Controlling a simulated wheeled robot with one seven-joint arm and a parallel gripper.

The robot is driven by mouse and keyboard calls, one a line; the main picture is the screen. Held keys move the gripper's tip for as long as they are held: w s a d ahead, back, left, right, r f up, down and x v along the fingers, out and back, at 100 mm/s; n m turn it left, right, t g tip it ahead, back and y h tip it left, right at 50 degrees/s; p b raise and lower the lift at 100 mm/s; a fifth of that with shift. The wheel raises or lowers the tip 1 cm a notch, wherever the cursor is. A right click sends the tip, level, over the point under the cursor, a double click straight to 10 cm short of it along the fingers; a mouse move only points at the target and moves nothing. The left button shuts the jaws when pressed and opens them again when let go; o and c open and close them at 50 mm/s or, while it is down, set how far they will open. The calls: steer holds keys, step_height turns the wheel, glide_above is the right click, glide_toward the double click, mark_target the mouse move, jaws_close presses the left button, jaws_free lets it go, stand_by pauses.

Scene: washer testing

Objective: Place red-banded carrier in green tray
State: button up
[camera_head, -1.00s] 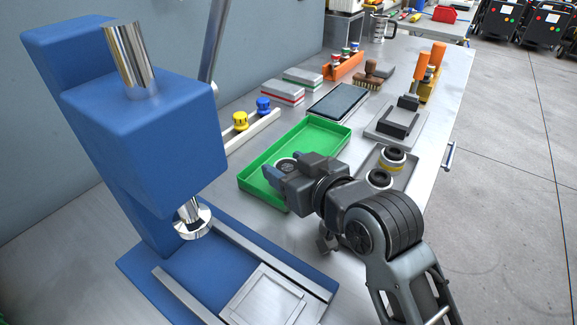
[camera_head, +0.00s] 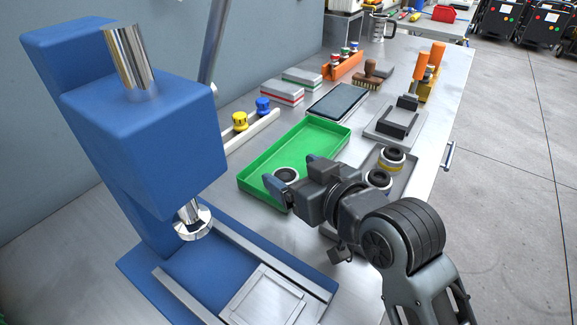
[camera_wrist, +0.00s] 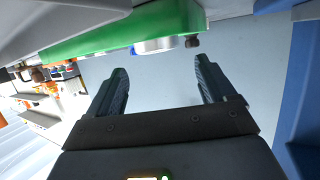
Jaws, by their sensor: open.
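The green tray (camera_head: 262,165) lies on the bench in the middle of the head view. In the wrist view the open fingers (camera_wrist: 160,66) have an empty gap.
A grey tray (camera_head: 408,174) right of my gripper holds a yellow-banded carrier (camera_head: 391,158) and another carrier (camera_head: 378,180). A blue press (camera_head: 140,140) stands at left. Yellow (camera_head: 240,121) and blue (camera_head: 263,105) knobs sit on a rail behind the green tray.

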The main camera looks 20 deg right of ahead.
steer(key=v, duration=0.9)
steer(key=shift+s+r+p, duration=0.15)
steer(key=shift+r+p, duration=0.15)
